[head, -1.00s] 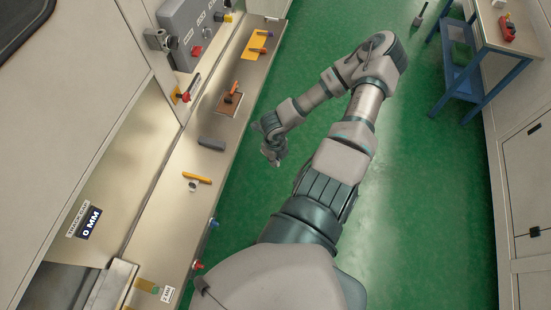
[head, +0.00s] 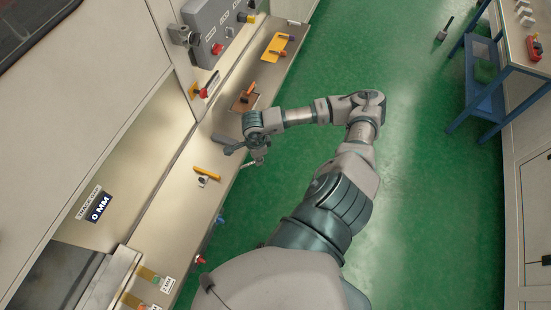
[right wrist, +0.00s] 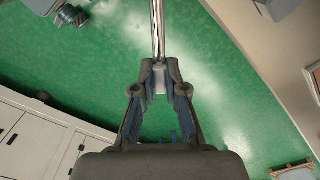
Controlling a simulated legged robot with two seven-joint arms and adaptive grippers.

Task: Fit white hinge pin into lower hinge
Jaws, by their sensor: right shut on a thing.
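My right gripper (head: 256,160) is at the bench's front edge, beside a grey block. In the right wrist view the gripper (right wrist: 159,75) is shut on a small whitish block (right wrist: 160,80). A shiny metal rod (right wrist: 157,30) runs away from the fingertips, in line with the block. I take this held piece to be the white hinge pin; a pale bit of it (head: 249,164) shows in the head view. I cannot pick out the lower hinge for certain. My left gripper is not in view.
A steel bench (head: 180,215) runs along the machine. On it are a yellow-handled item (head: 207,172), the grey block (head: 225,139) and a brown board (head: 243,103). A control box (head: 212,35) stands above.

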